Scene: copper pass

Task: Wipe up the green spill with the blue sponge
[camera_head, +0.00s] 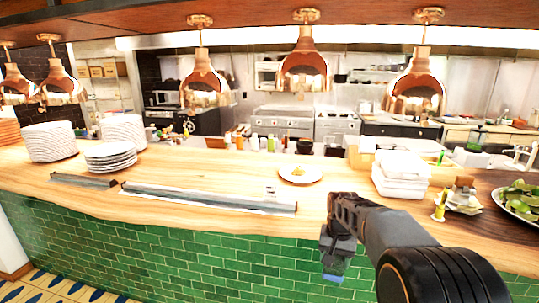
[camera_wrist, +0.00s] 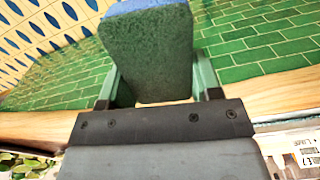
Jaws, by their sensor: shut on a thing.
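My gripper (camera_head: 337,255) is shut on the blue sponge (camera_head: 333,278), whose blue end shows below the jaws in the head view. In the wrist view the sponge (camera_wrist: 148,50) stands between the two fingers, with a dark green broad face and a blue end. My gripper hangs at the front edge of the wooden counter (camera_head: 235,180), in front of the green tiled face.
Copper heat lamps (camera_head: 304,65) hang above the counter. A plate with food (camera_head: 300,173), stacked white containers (camera_head: 400,175), a small yellow bottle (camera_head: 440,207) and a bowl of limes (camera_head: 518,200) stand on it. Plate stacks (camera_head: 50,142) are at left; metal strips (camera_head: 210,197) lie along the front.

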